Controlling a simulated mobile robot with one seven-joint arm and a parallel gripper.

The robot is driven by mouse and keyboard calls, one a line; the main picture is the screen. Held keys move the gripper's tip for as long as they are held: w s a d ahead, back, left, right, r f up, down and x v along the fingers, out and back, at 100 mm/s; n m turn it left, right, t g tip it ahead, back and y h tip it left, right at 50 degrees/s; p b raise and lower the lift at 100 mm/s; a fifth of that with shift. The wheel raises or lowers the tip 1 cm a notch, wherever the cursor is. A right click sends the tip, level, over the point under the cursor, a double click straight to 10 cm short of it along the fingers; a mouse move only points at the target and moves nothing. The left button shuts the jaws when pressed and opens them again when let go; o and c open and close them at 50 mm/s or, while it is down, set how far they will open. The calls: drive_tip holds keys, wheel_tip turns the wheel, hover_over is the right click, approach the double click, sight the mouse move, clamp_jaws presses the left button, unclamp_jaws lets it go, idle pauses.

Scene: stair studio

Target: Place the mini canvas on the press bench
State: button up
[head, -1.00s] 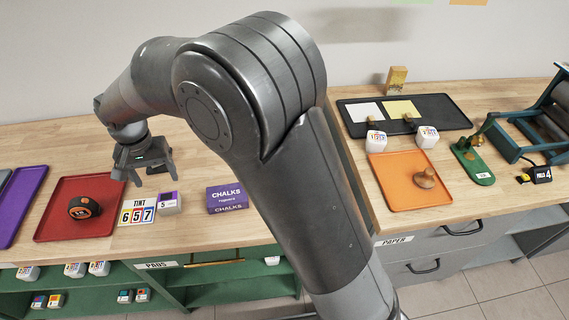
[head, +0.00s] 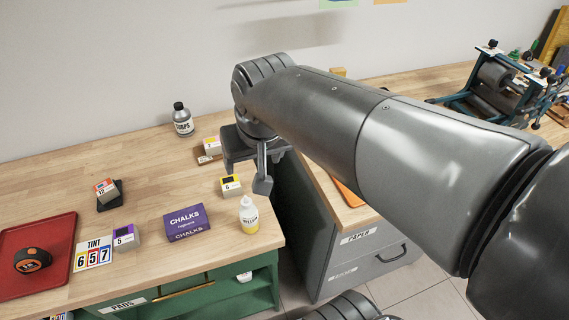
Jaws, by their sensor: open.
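I cannot make out a mini canvas in the head view; my arm covers much of the right side. The press bench (head: 402,86) is the wooden bench at the right, with a roller press (head: 495,85) on its far part. My gripper (head: 245,178) is open, fingers pointing down, above the right end of the left bench near the gap to the press bench. Nothing shows between its fingers.
On the left bench (head: 150,160) stand a purple chalk box (head: 185,222), a white-and-yellow bottle (head: 248,215), a grey bottle (head: 182,120), a 657 tint card (head: 93,253) and a red tray (head: 60,230). An orange tray (head: 348,193) is mostly hidden by my arm.

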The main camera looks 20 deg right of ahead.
drive_tip(key=s+d+t, duration=0.1)
drive_tip(key=s+d, duration=0.4)
drive_tip(key=s, duration=0.1)
drive_tip(key=shift+f+h, duration=0.3)
drive_tip(key=shift+f, duration=0.15)
drive_tip(key=shift+s+d+f, duration=0.15)
drive_tip(key=shift+s, duration=0.2)
drive_tip(key=c, duration=0.3)
drive_tip(key=shift+c, duration=0.2)
drive_tip(key=n+t+y, duration=0.1)
drive_tip(key=t+y, duration=0.3)
drive_tip(key=y, duration=0.1)
hover_over(124, 237)
drive_tip(key=s+d, duration=0.1)
drive_tip(key=d, duration=0.3)
wheel_tip(124, 237, down, 8)
drive_tip(key=s+a+f+h, duration=0.3)
drive_tip(key=s+f+h, duration=0.15)
drive_tip(key=f, duration=0.55)
drive_tip(key=shift+s+a+f+x, duration=0.1)
drive_tip(key=shift+a+x, duration=0.05)
drive_tip(key=shift+x, duration=1.4)
drive_tip(key=shift+s+a+f+x, duration=0.1)
drive_tip(key=shift+a+x, duration=0.05)
drive_tip(key=shift+x, duration=1.4)
drive_tip(key=shift+s+a+f+x, duration=0.1)
drive_tip(key=shift+x, duration=1.45)
